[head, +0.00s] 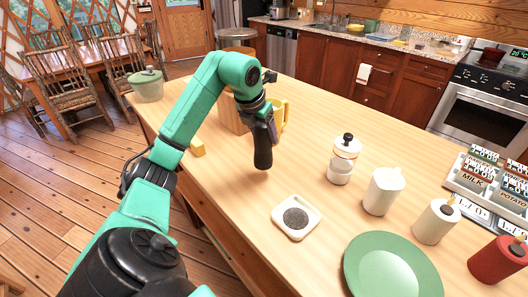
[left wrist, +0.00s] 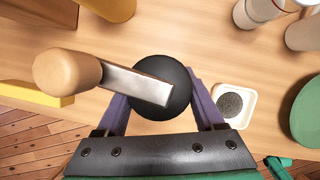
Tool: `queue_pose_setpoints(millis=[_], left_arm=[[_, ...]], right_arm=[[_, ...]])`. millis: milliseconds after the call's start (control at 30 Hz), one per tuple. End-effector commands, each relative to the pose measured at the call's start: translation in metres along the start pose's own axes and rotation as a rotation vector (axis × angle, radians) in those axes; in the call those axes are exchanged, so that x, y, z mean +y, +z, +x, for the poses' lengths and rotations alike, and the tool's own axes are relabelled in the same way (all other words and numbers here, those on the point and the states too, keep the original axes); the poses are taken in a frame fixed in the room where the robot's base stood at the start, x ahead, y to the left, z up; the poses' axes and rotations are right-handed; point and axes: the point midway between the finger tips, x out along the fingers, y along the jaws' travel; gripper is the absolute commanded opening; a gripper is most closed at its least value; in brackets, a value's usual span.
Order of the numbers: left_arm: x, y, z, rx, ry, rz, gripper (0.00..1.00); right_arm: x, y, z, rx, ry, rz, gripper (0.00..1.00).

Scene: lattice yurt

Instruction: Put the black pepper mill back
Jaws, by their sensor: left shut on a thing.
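The black pepper mill (head: 263,152) is upright in my left gripper (head: 265,122), over the wooden counter. In the left wrist view, its round black top (left wrist: 176,82), metal crank and wooden knob (left wrist: 67,75) show between the purple fingers of the left gripper (left wrist: 162,100), which are shut on its body. Its base appears a little above the counter, but the gap is hard to judge. A small white square dish (head: 279,213) with a dark speckled round recess or fill stands to its front right; it also shows in the left wrist view (left wrist: 248,113). My right gripper is out of view.
A yellow mug (head: 281,113), wooden block (head: 231,115) and yellow piece (head: 197,149) are behind or left. Counter between mill and dish is clear.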

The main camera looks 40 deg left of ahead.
Motion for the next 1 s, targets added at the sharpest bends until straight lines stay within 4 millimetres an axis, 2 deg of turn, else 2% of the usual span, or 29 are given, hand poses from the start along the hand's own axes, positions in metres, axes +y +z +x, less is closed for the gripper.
queue_pose_setpoints(millis=[200, 300, 600, 633, 667, 700, 1000], left_arm=[[-0.001, -0.014, 0.034, 0.001, -0.003, 0.000, 0.00], [-0.001, -0.020, 0.048, -0.001, -0.002, 0.001, 0.00], [0.000, -0.021, 0.053, -0.004, 0.001, 0.001, 0.00], [0.000, -0.021, 0.052, -0.002, 0.000, 0.001, 0.81], [0.000, -0.021, 0.052, -0.002, 0.000, 0.001, 0.93], [0.000, -0.021, 0.052, -0.002, 0.000, 0.001, 1.00], [0.000, -0.020, 0.046, -0.003, 0.001, 0.001, 1.00]], right_arm=[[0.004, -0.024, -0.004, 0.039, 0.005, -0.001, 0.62], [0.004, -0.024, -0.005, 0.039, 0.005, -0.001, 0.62], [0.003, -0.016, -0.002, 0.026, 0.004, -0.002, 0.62], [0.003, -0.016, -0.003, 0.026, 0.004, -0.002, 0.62], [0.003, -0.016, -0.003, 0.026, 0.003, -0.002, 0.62], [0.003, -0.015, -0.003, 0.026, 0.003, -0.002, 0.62], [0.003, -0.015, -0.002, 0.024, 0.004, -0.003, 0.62]])
